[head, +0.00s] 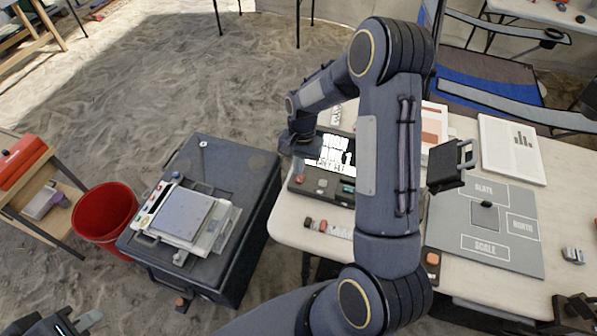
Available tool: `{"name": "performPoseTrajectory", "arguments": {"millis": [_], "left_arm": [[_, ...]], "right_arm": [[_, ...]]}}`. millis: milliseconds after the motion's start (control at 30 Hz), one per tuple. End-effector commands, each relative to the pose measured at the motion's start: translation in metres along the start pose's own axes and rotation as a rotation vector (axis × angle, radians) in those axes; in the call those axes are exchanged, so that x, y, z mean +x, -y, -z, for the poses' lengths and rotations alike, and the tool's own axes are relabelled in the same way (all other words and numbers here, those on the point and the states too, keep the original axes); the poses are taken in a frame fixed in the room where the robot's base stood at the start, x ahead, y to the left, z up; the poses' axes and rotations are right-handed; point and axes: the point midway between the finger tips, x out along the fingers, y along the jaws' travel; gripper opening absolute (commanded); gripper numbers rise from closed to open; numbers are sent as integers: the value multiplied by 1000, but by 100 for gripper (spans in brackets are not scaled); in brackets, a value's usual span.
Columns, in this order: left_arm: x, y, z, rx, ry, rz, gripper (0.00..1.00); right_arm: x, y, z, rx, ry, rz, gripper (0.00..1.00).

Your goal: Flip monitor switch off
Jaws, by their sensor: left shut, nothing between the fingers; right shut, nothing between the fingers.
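The monitor (337,152) stands on the white table with its screen lit, showing dark marks on white. A dark control panel (322,186) with several buttons lies in front of the screen. My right arm crosses in front of the monitor's right side and hides part of it. My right gripper (299,163) is shut and empty at the panel's left end, pointing down. Contact with a switch cannot be made out, nor can the switch's position. My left gripper (82,322) is shut and empty at the bottom left, far from the monitor.
A grey mat (513,258) marked SLATE, NORTH and SCALE lies on the table at right, near a black handled block (450,168). A dark case (259,180) carries a scale (186,214). A red bucket (104,211) stands on the sand beside it.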

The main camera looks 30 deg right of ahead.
Motion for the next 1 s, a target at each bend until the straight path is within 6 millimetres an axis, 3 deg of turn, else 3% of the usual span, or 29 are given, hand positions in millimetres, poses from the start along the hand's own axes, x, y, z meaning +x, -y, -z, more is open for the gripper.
{"name": "performPoseTrajectory", "arguments": {"millis": [100,300,667,800,1000], "left_arm": [[-4,-2,2,0,0,0,0],[-6,-3,3,0,0,0,0],[-5,-2,2,0,0,0,0],[8,4,-4,0,0,0,0],[3,1,-1,0,0,0,0]], "right_arm": [[16,0,-1,0,3,-2,0],[30,0,0,1,1,0,0],[32,0,0,0,-3,0,0],[42,1,-2,-5,-59,-4,0],[37,0,-1,1,-57,-3,0]]}}
